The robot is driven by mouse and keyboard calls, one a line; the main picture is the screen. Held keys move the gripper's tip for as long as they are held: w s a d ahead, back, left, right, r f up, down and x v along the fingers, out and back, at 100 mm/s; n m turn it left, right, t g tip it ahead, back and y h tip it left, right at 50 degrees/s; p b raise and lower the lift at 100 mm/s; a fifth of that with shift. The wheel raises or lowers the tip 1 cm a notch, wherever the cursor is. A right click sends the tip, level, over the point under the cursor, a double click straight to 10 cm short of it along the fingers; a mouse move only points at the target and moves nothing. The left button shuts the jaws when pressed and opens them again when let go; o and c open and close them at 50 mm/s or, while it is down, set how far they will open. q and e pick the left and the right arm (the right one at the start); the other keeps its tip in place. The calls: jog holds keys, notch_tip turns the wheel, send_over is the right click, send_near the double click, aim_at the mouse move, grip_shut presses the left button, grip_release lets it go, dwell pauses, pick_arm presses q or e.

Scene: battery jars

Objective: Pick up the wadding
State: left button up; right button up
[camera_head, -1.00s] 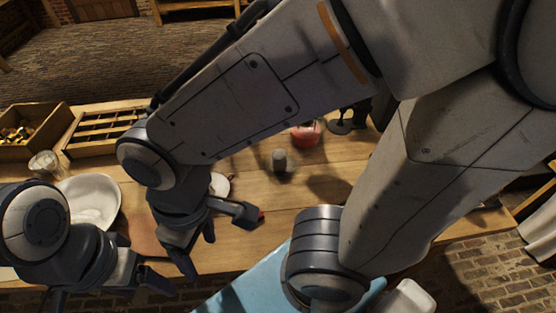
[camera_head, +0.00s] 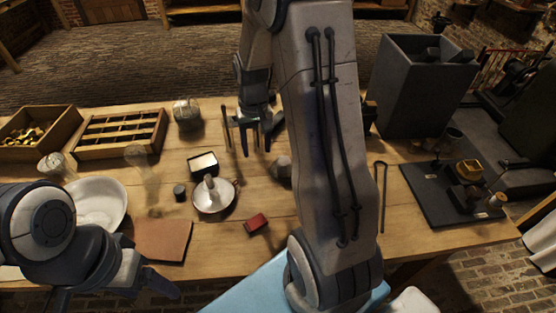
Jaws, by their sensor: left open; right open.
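I cannot tell for certain which thing is the wadding. A rough grey lump (camera_head: 282,168) lies on the table beside my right arm, partly hidden by it. A white bowl (camera_head: 97,203) at the left has pale contents that I cannot make out. My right gripper (camera_head: 257,145) points down over the back middle of the table, open and empty, behind and left of the grey lump. My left gripper (camera_head: 115,292) is at the lower left, in front of the bowl, open and empty, partly hidden by its own wrist.
A white dish (camera_head: 214,203) with an upright piece, a small box (camera_head: 203,165) and a red block (camera_head: 258,222) lie mid-table. Glass jars (camera_head: 187,112), a slotted wooden rack (camera_head: 120,137) and a crate (camera_head: 65,127) stand at the back left. A dark bin (camera_head: 415,95) stands at right.

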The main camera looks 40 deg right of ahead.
jog(key=m, duration=0.2)
send_over(283, 160)
notch_tip(283, 160, down, 3)
jog(key=shift+s+a+f, duration=0.1)
jog(key=shift+a+f, duration=0.05)
notch_tip(283, 160, down, 5)
jog(key=shift+r, duration=0.2)
jog(key=shift+d+f+p, duration=0.15)
jog(key=shift+f+p, duration=0.2)
jog(key=shift+f, duration=1.1)
jog(key=shift+d+f+p, duration=0.1)
jog(key=shift+f+p, duration=0.25)
jog(key=shift+f, duration=1.1)
grip_shut()
jog(key=shift+r, duration=0.15)
notch_tip(283, 160, up, 4)
jog(key=shift+r+b, duration=0.1)
jog(key=shift+b, duration=0.3)
jog(key=s+d+r+b, duration=0.1)
jog(key=s+d+r, duration=0.4)
jog(key=s, duration=0.5)
jog(key=shift+s+d+r, duration=0.15)
jog(key=shift+d+r, duration=0.05)
jog(key=shift+r, duration=0.6)
